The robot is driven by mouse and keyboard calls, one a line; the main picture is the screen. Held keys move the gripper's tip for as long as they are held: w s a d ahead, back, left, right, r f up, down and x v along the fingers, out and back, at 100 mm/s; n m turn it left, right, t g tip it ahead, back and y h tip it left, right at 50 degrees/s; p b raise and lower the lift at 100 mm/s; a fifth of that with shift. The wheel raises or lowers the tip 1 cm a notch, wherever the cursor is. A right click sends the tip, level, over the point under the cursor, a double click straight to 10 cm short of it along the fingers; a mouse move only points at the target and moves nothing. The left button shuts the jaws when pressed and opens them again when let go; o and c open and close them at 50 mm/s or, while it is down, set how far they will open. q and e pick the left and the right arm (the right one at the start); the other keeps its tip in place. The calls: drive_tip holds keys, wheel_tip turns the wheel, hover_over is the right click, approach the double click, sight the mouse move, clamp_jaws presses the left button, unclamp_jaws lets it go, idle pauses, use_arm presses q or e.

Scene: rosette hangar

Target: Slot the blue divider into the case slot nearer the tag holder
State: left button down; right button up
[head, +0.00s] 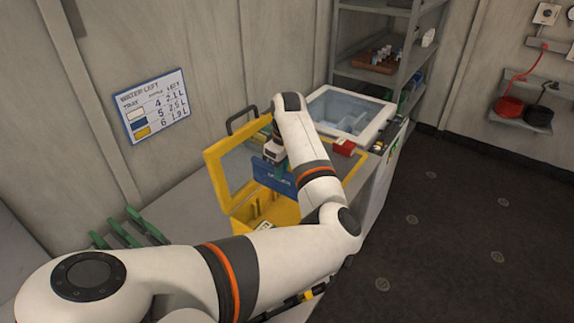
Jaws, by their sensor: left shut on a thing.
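The blue divider (268,177) is a flat blue panel, upright over the yellow case (284,211). My left gripper (276,164) is shut on its upper edge, coming down from above. The case is open, with its yellow-framed clear lid (214,173) raised on the left. My own arm covers the right part of the case, and I cannot see the slots clearly. I cannot tell whether the divider's lower edge is inside a slot. A small pale label (264,226) at the case's near side may be the tag holder. My right gripper is out of view.
A small red box (343,147) lies on the bench behind the case. A white-framed bin with a clear cover (345,110) stands farther back. Green racks (146,226) stand on the bench at left. Shelves (386,45) rise behind; open floor lies right.

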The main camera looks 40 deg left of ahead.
sight(280, 192)
use_arm(q)
drive_tip(key=shift+s+f, duration=0.2)
drive_tip(key=shift+s, duration=0.1)
wheel_tip(280, 192, down, 4)
drive_tip(key=b, duration=0.5)
drive_tip(key=shift+f, duration=0.4)
drive_tip(key=shift+s+f, duration=0.1)
drive_tip(key=shift+f, duration=1.35)
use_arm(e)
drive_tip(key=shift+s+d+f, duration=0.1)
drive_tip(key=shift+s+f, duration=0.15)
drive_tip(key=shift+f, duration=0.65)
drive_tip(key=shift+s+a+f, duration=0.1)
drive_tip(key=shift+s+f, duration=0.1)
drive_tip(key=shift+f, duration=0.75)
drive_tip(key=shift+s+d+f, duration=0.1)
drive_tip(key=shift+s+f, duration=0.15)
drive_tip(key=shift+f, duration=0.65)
use_arm(q)
drive_tip(key=shift+d+p, duration=0.1)
drive_tip(key=shift+p, duration=0.25)
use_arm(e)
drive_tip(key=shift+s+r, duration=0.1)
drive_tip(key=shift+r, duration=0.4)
use_arm(q)
drive_tip(key=shift+p, duration=0.45)
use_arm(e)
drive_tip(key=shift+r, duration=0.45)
